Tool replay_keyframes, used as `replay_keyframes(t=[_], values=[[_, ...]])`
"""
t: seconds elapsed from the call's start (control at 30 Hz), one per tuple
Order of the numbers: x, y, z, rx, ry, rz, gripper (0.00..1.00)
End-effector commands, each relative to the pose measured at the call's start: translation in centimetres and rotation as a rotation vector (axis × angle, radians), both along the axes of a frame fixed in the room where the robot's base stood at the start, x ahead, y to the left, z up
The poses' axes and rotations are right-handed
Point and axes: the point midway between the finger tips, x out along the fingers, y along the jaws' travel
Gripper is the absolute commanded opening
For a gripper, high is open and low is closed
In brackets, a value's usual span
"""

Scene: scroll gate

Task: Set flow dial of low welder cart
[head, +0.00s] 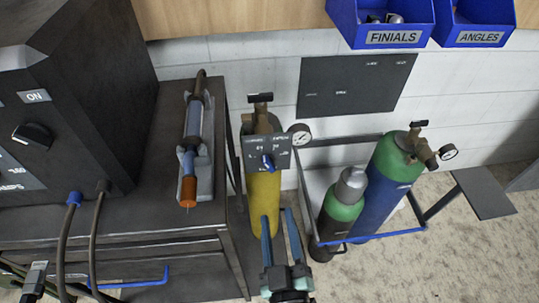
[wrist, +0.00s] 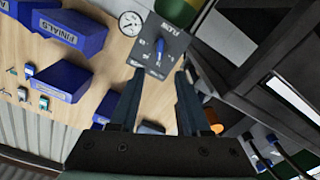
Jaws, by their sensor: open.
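The flow dial is a blue pointer knob (head: 268,161) on a small dark plate (head: 283,143) with white marks, in front of a yellow gas cylinder (head: 262,195). In the wrist view the knob (wrist: 160,46) stands on the plate marked FLOW (wrist: 172,62), just beyond my fingertips. My gripper (head: 277,214) is open and empty, below the dial in the head view. In the wrist view my gripper (wrist: 160,71) has one finger on each side of the line to the knob, apparently not touching it. The dark welder cart (head: 130,215) stands left of the cylinder.
A round gauge (head: 299,134) sits right beside the plate. The welder box (head: 60,110) and a torch (head: 193,140) rest on the cart. Green and blue cylinders (head: 385,185) stand in a blue-railed rack at right. Blue bins (head: 380,22) hang above.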

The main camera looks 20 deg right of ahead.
Motion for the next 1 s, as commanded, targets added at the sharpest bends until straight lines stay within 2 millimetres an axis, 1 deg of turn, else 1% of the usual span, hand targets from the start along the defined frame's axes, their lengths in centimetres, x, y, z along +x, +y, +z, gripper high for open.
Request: replay_keyframes(t=[0.07, 0.17, 0.5, 0.7, 0.83, 1.0], values=[[0.4, -0.1, 0.0, -0.001, 0.002, 0.001, 0.47], [1.5, -0.5, 0.1, -0.001, -0.001, 0.000, 0.47], [7.3, -2.1, 0.2, -0.001, -0.001, 0.000, 0.47], [10.3, -3.0, 0.1, 0.000, 0.000, -0.001, 0.47], [11.5, -3.4, 0.0, 0.000, 0.000, -0.001, 0.47], [12.2, -3.6, -0.1, 0.000, 0.000, -0.001, 0.47]])
